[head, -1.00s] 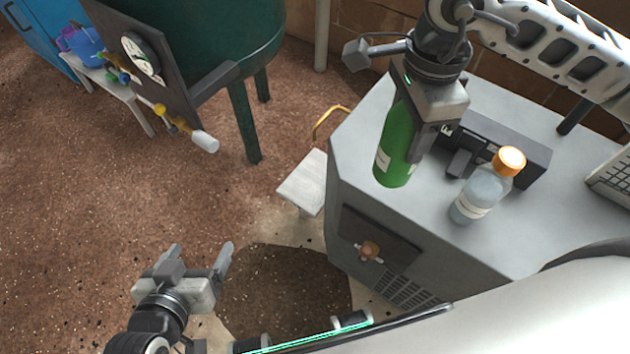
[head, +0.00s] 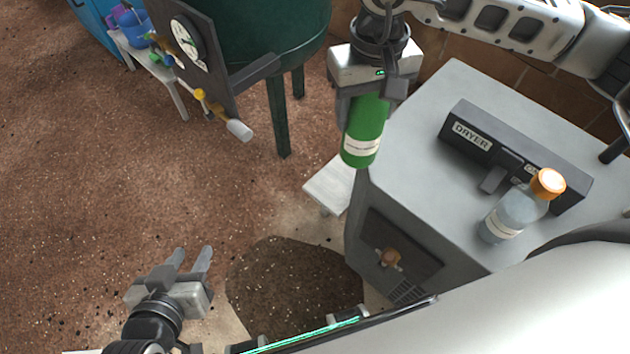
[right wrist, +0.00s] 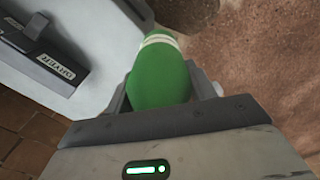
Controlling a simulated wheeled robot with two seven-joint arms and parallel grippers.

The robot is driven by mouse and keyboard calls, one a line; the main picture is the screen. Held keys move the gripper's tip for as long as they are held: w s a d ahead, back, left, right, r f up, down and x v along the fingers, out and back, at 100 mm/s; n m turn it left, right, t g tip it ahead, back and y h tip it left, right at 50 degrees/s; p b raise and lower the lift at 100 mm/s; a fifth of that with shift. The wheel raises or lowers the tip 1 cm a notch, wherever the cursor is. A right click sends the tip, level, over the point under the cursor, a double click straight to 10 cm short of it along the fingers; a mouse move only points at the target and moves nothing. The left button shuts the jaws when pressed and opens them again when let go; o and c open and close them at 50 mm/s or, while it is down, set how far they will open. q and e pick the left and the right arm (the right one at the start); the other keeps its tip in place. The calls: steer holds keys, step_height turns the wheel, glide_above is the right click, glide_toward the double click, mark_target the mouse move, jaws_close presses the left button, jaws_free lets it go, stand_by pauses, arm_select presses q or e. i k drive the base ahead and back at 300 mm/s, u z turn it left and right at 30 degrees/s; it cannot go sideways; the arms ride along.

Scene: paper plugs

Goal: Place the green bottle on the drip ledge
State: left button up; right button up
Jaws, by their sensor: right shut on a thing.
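The green bottle (head: 364,135), with a white label band, hangs upright or nearly so from my right gripper (head: 367,108). The gripper is shut around its upper part. In the head view the bottle is just off the left edge of the grey cabinet, above a small pale ledge (head: 327,186), which I take for the drip ledge. The bottle is apart from it and hides part of its far end. In the right wrist view the bottle (right wrist: 158,78) sits between the fingers. My left gripper (head: 195,262) is open and empty, low over the floor.
The grey cabinet (head: 420,150) carries a black box marked DRYER (head: 480,135) and a clear bottle with orange cap (head: 515,210). A green tank (head: 270,40) with a gauge panel and valve (head: 225,118) stands at the back left. The brown floor between is open.

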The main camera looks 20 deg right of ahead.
mark_target(341, 183)
steer(key=u, duration=1.85)
steer(key=i, duration=2)
steer(key=z, duration=3.3)
steer(key=i, duration=0.5)
steer(key=z, duration=0.1)
